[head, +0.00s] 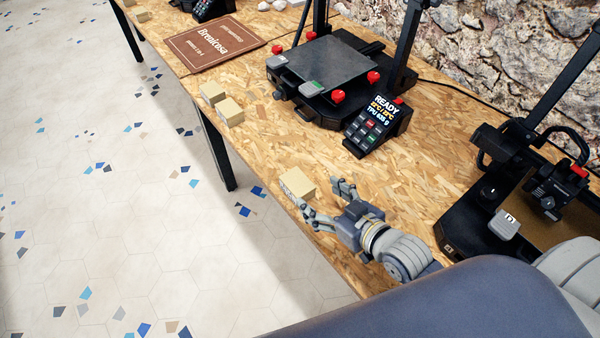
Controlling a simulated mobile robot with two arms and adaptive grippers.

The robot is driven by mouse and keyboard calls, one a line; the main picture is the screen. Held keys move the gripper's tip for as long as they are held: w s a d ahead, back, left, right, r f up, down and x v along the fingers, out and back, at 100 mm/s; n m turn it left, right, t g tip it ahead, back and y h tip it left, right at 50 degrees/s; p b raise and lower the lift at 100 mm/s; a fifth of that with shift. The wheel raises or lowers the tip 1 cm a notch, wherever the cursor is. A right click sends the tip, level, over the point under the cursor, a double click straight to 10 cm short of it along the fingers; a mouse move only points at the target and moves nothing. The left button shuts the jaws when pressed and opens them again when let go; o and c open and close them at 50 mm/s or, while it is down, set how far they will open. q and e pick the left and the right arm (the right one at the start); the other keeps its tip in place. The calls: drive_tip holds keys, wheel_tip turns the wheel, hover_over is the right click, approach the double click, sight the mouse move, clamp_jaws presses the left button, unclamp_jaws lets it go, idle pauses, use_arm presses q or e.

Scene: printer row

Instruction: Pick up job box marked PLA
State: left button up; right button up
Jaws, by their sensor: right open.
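A small tan job box (298,183) sits near the front edge of the wooden table, with some marking on its front side that is too small to read. My right gripper (328,204) is open just in front of this box, one finger near its lower front side and the other to its right. I cannot tell whether the fingers touch it. Two similar tan boxes, one (213,93) behind the other (230,111), stand farther left along the edge. No PLA label is readable on any box. My left gripper is not in view.
A printer (330,70) with red knobs stands behind, with a display unit (377,125) reading READY and TPU. Another printer (470,215) stands at right. A brown sign (212,46) lies at left. Bare table (290,150) surrounds the near box; a stone wall (480,60) stands behind.

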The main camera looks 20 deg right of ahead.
sight(300, 185)
drive_tip(key=x, duration=0.3)
drive_tip(key=shift+w+a, duration=0.2)
drive_tip(key=shift+a, duration=0.3)
drive_tip(key=shift+w+f, duration=0.15)
drive_tip(key=shift+w, duration=0.15)
drive_tip(key=x, duration=0.4)
drive_tip(key=shift+w+f, duration=0.1)
drive_tip(key=shift+w, duration=0.15)
drive_tip(key=shift+w+a+f, duration=0.15)
drive_tip(key=shift+w, duration=0.15)
drive_tip(key=shift+w+f, duration=0.1)
drive_tip(key=c, duration=0.8)
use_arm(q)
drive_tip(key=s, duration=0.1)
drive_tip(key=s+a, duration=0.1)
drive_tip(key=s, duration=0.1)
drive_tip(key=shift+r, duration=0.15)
use_arm(e)
drive_tip(key=c, duration=0.4)
